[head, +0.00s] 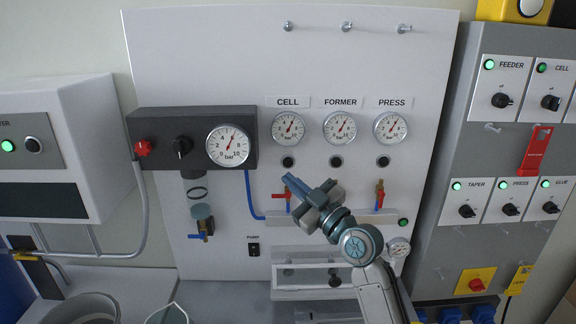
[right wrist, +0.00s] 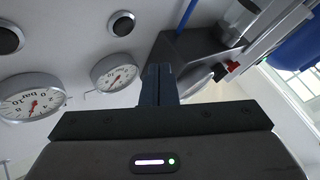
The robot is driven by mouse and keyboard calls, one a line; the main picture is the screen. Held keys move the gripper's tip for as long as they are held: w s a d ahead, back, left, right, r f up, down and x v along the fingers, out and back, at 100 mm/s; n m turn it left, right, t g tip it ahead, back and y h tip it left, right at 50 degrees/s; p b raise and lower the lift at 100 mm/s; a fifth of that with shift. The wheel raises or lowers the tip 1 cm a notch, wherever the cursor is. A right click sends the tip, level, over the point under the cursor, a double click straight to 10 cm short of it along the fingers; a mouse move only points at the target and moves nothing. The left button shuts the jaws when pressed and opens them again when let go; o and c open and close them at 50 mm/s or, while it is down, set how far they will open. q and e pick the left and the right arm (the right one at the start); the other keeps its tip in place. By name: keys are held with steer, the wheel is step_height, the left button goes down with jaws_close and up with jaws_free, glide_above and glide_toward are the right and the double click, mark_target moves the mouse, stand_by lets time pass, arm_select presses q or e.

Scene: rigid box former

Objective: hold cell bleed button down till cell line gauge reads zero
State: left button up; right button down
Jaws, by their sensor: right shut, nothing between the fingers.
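The cell gauge (head: 288,128) sits under the CELL label on the white panel; its needle points up and slightly right, off zero. The black round cell bleed button (head: 288,162) is just below it. My right gripper (head: 287,179) is shut and empty, its fingertips a little below the button in the head view; I cannot tell how far they are from the panel. In the right wrist view the picture is upside down: the shut fingers (right wrist: 158,85) show beside the cell gauge (right wrist: 115,72) and the button (right wrist: 122,23). My left gripper is not in view.
The former gauge (head: 340,128) and press gauge (head: 391,127) stand to the right, each with a black button below. A dark regulator box (head: 190,120) with a larger gauge (head: 228,145) juts out at left. Red-handled valves (head: 380,193) sit below; pegs stick out above.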

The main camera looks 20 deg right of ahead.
mark_target(288, 163)
steer(key=shift+w+d+b, duration=0.2)
steer(key=shift+w+b, duration=0.15)
steer(key=shift+w, duration=0.4)
steer(key=shift+w+d+b, duration=0.25)
steer(key=shift+w+b, duration=0.15)
steer(key=shift+w, duration=0.35)
steer(key=shift+w+d+b, duration=0.2)
steer(key=shift+w+b, duration=0.15)
steer(key=shift+w, duration=0.4)
steer(key=shift+w+f+b, duration=0.1)
steer(key=shift+w+b, duration=0.05)
steer(key=shift+b, duration=0.25)
steer(key=shift+w+d, duration=0.1)
steer(key=shift+w, duration=0.15)
steer(key=shift+w+d+b, duration=0.15)
steer(key=shift+w+b, duration=0.2)
steer(key=shift+b, duration=0.3)
stand_by(0.5)
steer(key=shift+s, duration=0.1)
stand_by(3.5)
steer(key=shift+s+a, duration=0.25)
steer(key=shift+s, duration=0.45)
